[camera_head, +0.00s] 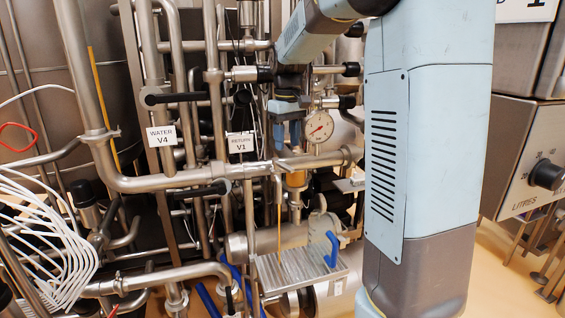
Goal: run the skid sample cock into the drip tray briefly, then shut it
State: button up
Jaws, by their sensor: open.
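My gripper (286,143) hangs fingers-down among the pipes in the middle of the picture, its blue-grey fingers open. It is left of the round pressure gauge (318,126) and above a horizontal steel pipe. No held thing shows between the fingers. An amber fitting (296,180) on a vertical line shows just below; I cannot tell whether this is the sample cock or a sight glass. A ribbed metal tray (296,272), which looks like the drip tray, lies lower down. A blue handle (334,250) stands at its right end.
Black-handled valves with tags WATER V4 (161,136) and RETURN V1 (240,143) crowd the left of my gripper. White looped hoses (45,235) hang at lower left. A LITRES dial box (530,165) stands at right. My arm blocks the view right of centre.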

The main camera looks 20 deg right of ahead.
aim_at(287, 165)
notch_tip(287, 165, down, 7)
jog(key=shift+r, duration=0.1)
dwell(0.4)
grip_shut()
dwell(0.5)
